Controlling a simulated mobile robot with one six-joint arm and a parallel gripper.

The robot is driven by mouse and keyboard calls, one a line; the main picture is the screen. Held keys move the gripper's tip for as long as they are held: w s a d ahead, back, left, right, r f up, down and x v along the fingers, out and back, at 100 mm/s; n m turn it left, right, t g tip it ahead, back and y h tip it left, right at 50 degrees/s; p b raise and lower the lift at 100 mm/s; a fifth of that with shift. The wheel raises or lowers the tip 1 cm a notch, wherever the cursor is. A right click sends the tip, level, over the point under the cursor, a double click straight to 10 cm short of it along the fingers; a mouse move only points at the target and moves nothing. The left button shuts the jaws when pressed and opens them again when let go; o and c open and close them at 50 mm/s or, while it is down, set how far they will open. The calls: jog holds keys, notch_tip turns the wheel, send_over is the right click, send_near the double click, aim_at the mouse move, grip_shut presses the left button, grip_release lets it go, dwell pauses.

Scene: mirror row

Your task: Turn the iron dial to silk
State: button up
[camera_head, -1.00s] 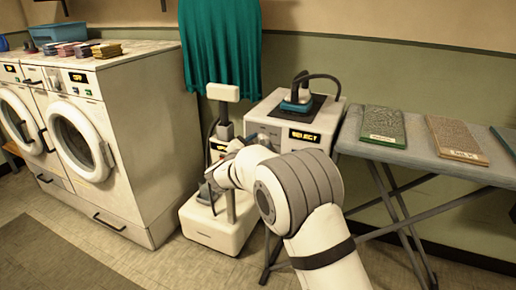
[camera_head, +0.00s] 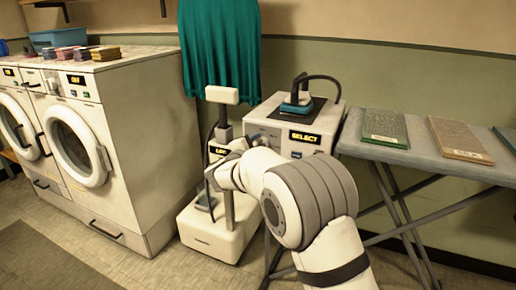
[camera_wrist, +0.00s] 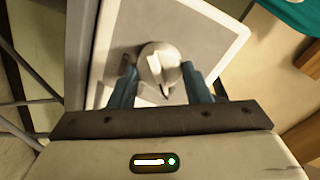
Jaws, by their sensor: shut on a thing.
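The iron (camera_head: 297,97) with a teal body rests on top of a white station (camera_head: 262,118), whose lit display (camera_head: 304,137) reads SELECT. In the wrist view, the round light-metal dial (camera_wrist: 158,60) with a raised pointer ridge sits on a grey panel with a white border (camera_wrist: 225,45). My gripper (camera_wrist: 160,85) has its blue fingers on either side of the dial and is shut on it. Any setting marks around the dial are not readable.
An ironing board (camera_head: 420,150) with a green board (camera_head: 385,127) and a tan board (camera_head: 459,139) stands to the right. A white steamer (camera_head: 215,235) stands left of my arm, below a teal curtain (camera_head: 222,50). White washers (camera_head: 130,130) fill the left.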

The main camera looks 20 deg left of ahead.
jog(key=o, duration=1)
jog(key=s, duration=0.2)
jog(key=s+p, duration=0.1)
jog(key=s, duration=0.2)
jog(key=s+a, duration=0.1)
jog(key=s, duration=0.1)
jog(key=shift+s+r, duration=0.2)
jog(key=shift+s, duration=0.2)
